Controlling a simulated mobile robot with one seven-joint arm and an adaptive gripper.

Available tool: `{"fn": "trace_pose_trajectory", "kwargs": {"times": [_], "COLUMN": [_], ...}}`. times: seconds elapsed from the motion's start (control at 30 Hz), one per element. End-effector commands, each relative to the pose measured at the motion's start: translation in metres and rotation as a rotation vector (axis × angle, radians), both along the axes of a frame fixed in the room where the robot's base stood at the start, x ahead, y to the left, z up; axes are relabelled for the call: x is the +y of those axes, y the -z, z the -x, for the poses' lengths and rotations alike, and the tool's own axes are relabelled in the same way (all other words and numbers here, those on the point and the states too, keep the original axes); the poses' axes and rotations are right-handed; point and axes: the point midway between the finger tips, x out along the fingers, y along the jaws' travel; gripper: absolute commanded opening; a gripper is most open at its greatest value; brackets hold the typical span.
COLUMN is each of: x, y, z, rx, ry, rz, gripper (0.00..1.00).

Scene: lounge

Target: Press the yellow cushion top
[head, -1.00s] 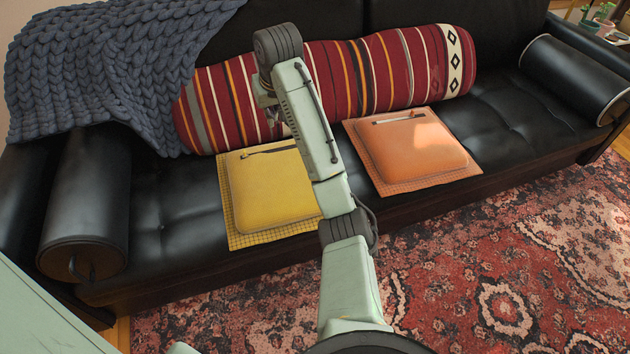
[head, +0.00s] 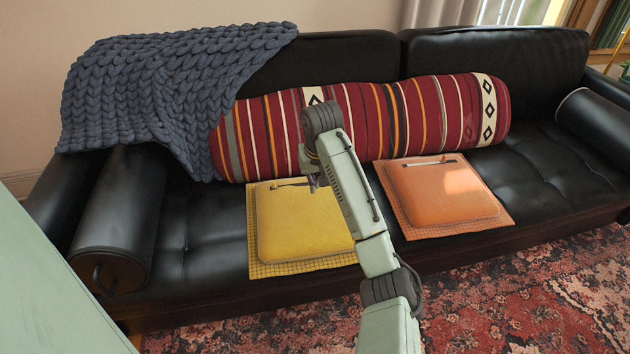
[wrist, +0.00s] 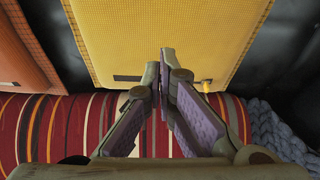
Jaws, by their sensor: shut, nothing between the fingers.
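The yellow cushion (head: 295,228) lies flat on the sofa seat, on a gridded yellow base that shows around its edges. A dark strip runs along its back edge. In the wrist view the yellow cushion (wrist: 115,35) fills the top middle. My gripper (head: 308,180) is over the back right part of the cushion, and my arm hides the cushion's right edge. In the wrist view my gripper (wrist: 162,62) has its fingertips together, with nothing between them, pointing at the cushion. I cannot tell whether they touch it.
An orange cushion (head: 440,195) lies to the right. A striped bolster (head: 400,115) lies behind both cushions, close to my wrist. A blue knitted blanket (head: 160,95) drapes over the black sofa's (head: 195,225) left side. A patterned rug (head: 500,300) covers the floor in front.

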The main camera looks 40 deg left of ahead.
Motion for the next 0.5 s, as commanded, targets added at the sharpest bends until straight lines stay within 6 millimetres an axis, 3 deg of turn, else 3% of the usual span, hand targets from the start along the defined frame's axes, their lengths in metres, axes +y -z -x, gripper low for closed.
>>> {"fn": "trace_pose_trajectory", "kwargs": {"times": [0.2, 0.5], "x": [0.009, 0.012], "y": [0.047, 0.09], "z": [-0.009, -0.012], "rx": [0.003, 0.0], "ry": [0.0, 0.0], "rz": [0.004, 0.001], "gripper": [0.0, 0.0]}}
